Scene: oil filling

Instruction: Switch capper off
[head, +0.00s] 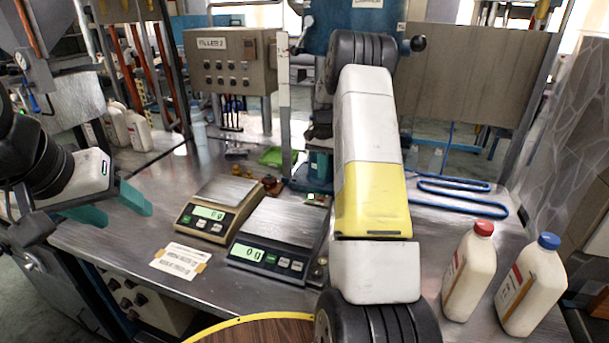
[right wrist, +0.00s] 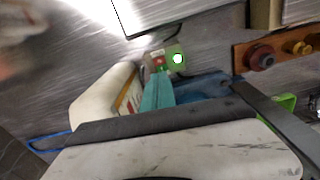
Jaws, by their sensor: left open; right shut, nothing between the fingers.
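The capper, a blue machine (head: 330,25), stands at the back centre, mostly hidden behind my right arm in the head view. Its small switch box (head: 318,200) shows a lit green spot beside my arm. In the right wrist view the switch box (right wrist: 164,60) has a red button (right wrist: 158,60) and a green button with a bright white centre (right wrist: 177,58). My right gripper (right wrist: 156,84) is shut and empty, its teal fingertips close to the box near the red button; I cannot tell if they touch. My left gripper (head: 110,206) is open and empty at the left.
Two scales (head: 215,208) (head: 272,252) stand on the metal table. Capped bottles with red (head: 470,275) and blue (head: 530,288) caps stand at right. A white bottle (right wrist: 100,100) is beside my right gripper. A panel with knobs (right wrist: 275,52) lies nearby.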

